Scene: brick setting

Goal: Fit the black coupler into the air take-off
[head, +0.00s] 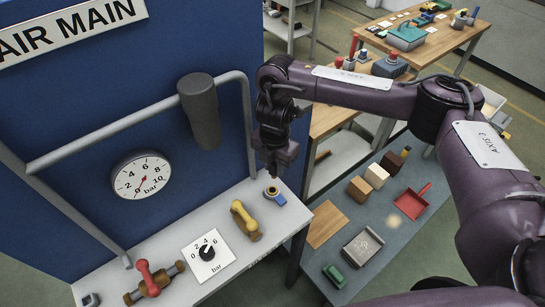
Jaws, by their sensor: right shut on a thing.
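My right gripper (277,166) reaches down from the right arm over the far right part of the grey bench top. It is shut on the black coupler, which is small, dark and mostly hidden by the fingers. Just below the fingertips is the air take-off (271,191), a short brass ring with a dark opening and a blue part at its right side. The gripper looks to be above the take-off; I cannot tell whether the coupler touches it. My left gripper is not in view.
A grey cylinder (201,112) and pipes stand behind on the blue panel with a gauge (142,178). A yellow-handled valve (245,221), a regulator dial (207,252) and a red-handled valve (150,279) line the bench. Right, a lower table holds blocks and a red dustpan (410,203).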

